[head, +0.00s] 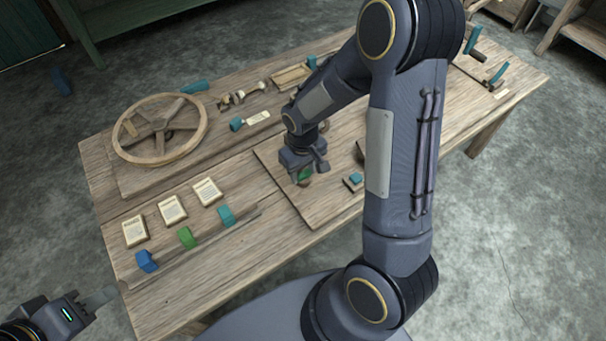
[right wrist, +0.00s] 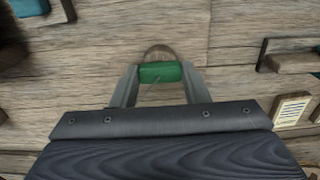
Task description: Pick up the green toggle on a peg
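The green toggle (head: 305,174) sits on its round wooden peg base on the board at the middle of the table. In the right wrist view the green toggle (right wrist: 161,72) lies crosswise between the fingertips, with the rounded wooden piece (right wrist: 157,53) just beyond it. My right gripper (head: 309,172) points down over it. In the right wrist view my right gripper (right wrist: 160,77) has a finger beside each end of the toggle, spread apart with little gap. A firm hold is not visible. My left gripper (head: 98,298) is off the table's near left corner, away from the toggle; its finger gap is unclear.
A teal toggle block (head: 353,181) stands close to the right. Blue (head: 146,261), green (head: 187,237) and teal (head: 227,216) blocks line the front rail, behind them paper cards (head: 172,210). My right arm hides part of the table.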

